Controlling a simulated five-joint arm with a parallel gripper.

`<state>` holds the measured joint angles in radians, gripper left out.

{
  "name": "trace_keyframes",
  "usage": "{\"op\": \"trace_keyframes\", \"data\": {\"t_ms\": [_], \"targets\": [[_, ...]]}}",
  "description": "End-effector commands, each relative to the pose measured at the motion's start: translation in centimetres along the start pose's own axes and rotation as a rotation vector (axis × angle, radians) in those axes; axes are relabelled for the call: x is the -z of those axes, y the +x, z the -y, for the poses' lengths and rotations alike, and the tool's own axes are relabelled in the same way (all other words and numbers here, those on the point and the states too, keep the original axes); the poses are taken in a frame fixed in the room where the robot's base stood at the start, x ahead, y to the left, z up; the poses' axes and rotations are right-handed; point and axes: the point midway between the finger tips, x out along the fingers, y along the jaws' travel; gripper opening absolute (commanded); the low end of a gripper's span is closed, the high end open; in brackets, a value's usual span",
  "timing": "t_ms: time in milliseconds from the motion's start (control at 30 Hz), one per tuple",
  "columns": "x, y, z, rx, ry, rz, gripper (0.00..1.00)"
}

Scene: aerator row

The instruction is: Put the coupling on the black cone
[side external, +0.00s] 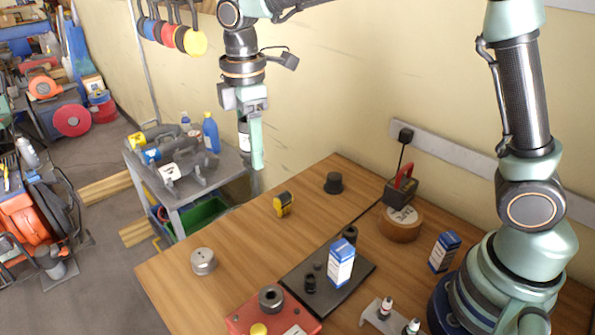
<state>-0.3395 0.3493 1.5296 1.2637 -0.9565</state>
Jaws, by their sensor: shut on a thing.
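My gripper (251,158) hangs high at the upper middle, pointing down, left of and well above the wooden table. It is shut on a small white and dark piece (244,138), which seems to be the coupling. The fingers hide part of it, and its shape is hard to tell. A dark plate (358,279) on the table carries a row of black posts, including a front one (310,284) and a wider back one (350,234). A black tapered piece (333,183) stands alone near the table's back edge. I cannot tell for sure which is the black cone.
A blue and white box (341,262) stands over the plate and hides part of the row. A red box (240,319) with a grey ring (271,297) is in front. A silver cylinder (203,261), yellow tape measure (283,204) and tape roll (400,224) stand around. The table's left middle is clear.

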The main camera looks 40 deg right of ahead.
Motion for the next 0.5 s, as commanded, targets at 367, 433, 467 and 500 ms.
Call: {"op": "trace_keyframes", "data": {"t_ms": [367,433,467,500], "targets": [[-13.7,-2.6,-6.4,-0.003,0.005,-0.001,0.00],[-16.2,-3.0,-7.0,-0.004,0.003,-0.001,0.00],[-17.3,-3.1,-7.2,-0.003,0.002,-0.001,0.00],[-18.5,-3.4,-7.4,-0.002,0.000,-0.001,0.00]]}}
